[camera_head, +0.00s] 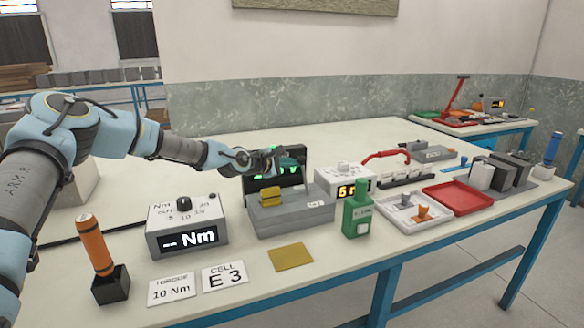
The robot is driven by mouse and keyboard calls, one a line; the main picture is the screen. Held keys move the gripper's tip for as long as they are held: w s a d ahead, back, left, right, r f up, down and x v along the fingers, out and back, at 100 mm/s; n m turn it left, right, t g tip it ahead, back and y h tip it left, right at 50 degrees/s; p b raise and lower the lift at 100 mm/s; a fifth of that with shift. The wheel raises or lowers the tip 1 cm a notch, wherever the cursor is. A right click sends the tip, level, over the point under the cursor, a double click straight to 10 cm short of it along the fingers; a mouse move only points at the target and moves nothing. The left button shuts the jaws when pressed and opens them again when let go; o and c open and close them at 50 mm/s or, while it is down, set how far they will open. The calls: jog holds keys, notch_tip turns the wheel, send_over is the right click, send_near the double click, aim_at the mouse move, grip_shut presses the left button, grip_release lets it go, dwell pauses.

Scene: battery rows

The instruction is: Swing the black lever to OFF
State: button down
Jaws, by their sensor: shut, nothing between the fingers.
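My gripper (279,160) is shut and empty. It hangs over the back of the grey bench unit (305,214), in front of its dark panel with green marks (262,185), and hides part of that panel. A yellow block (270,196) sits on the grey unit. I cannot make out a black lever for certain. A low grey box (434,154) with a small dark part on top stands further right, well apart from my gripper. No OFF mark is readable.
A meter reading "Nm" (187,231), an orange-handled tool (95,245), a green bottle (356,216), a white tray (402,222) and a red tray (458,197) stand along the bench front. A red curved handle (386,155) rises behind. The back of the bench top is mostly clear.

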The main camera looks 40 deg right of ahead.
jog(key=s+b, duration=0.1)
jog(key=m+h+b, duration=0.1)
jog(key=b, duration=0.1)
jog(key=s+a+m+t+b, duration=0.1)
jog(key=shift+s+r+b, duration=0.3)
jog(key=shift+s, duration=0.05)
jog(key=s+m+b, duration=0.1)
jog(key=b, duration=0.1)
jog(key=s+a+m+h+b, duration=0.1)
jog(key=b, duration=0.1)
jog(key=shift+s+r+t+h, duration=0.15)
jog(key=shift+s+t+h, duration=0.05)
jog(key=shift+t+h, duration=0.1)
jog(key=s+m+b, duration=0.1)
jog(key=b, duration=0.1)
jog(key=s+m+h+b, duration=0.1)
jog(key=b, duration=0.2)
jog(key=shift+s+a+m, duration=0.1)
jog(key=shift+a+m, duration=0.2)
jog(key=shift+a, duration=0.1)
jog(key=s+m+b, duration=0.1)
jog(key=b, duration=0.1)
jog(key=s+a+m+h+b, duration=0.1)
jog(key=b, duration=0.1)
jog(key=s+m+h+b, duration=0.1)
jog(key=m+b, duration=0.1)
jog(key=shift+s+a, duration=0.15)
jog(key=shift+s, duration=0.05)
jog(key=shift+f, duration=0.2)
